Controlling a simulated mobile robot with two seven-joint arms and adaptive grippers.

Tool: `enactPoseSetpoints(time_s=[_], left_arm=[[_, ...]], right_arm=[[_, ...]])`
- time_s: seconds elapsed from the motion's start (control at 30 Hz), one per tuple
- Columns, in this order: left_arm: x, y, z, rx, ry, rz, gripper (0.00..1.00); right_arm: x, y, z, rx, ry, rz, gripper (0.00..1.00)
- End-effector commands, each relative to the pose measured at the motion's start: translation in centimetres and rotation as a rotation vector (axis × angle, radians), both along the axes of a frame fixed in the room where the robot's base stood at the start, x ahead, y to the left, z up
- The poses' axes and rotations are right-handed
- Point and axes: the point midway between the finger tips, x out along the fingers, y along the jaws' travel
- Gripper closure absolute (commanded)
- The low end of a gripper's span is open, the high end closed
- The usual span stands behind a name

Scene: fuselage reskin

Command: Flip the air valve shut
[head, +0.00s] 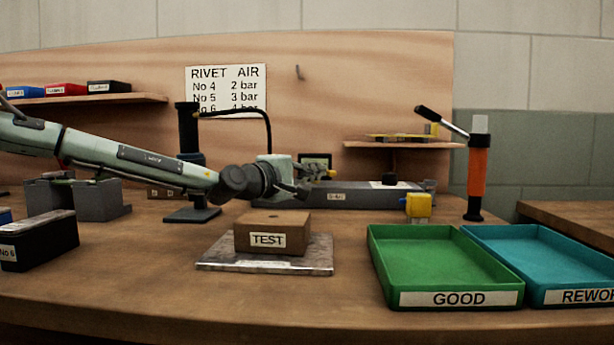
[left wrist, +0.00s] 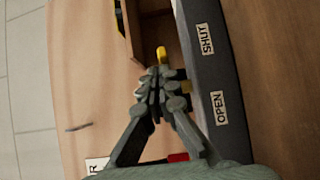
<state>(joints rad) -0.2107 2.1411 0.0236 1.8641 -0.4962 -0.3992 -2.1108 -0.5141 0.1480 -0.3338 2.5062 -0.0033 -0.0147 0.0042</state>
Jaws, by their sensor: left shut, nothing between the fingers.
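My left gripper (head: 308,180) is at the back middle of the bench, in front of the small board, with its fingers shut and empty. In the left wrist view its closed fingertips (left wrist: 158,75) are beside a dark grey block (left wrist: 203,75) with a SHUT label (left wrist: 205,39) and an OPEN label (left wrist: 220,107). A yellow piece (left wrist: 161,54), probably the valve's lever, shows just past the fingertips; more yellow shows between fingers and block. In the head view yellow (head: 327,174) also shows at the fingertips. The fingers hide much of the valve, so its setting and any contact are unclear.
A TEST block (head: 270,236) on a metal plate (head: 213,263) stands below the arm. A black stand (head: 190,150) rises behind the forearm. A green GOOD tray (head: 445,299) and a blue REWORK tray (head: 545,250) are at the right, with an orange-handled tool (head: 477,175) behind.

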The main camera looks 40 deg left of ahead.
Motion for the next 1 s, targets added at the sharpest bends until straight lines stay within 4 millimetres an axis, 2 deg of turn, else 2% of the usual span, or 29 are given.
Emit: enactPoseSetpoints(time_s=[0.2,0.4,0.6,1.0], left_arm=[[0.0,0.0,4.4,0.005,-0.005,0.001,1.00],[0.0,0.0,7.7,0.002,-0.003,0.002,1.00],[0.0,0.0,9.1,0.000,-0.001,0.001,1.00],[-0.1,0.0,9.2,-0.009,0.003,-0.002,1.00]], right_arm=[[0.0,0.0,0.0,0.000,0.001,0.000,0.58],[0.0,0.0,0.0,0.000,0.001,0.000,0.58],[0.0,0.0,0.0,0.000,0.001,0.000,0.58],[0.0,0.0,-0.1,-0.003,0.004,0.000,0.58]])
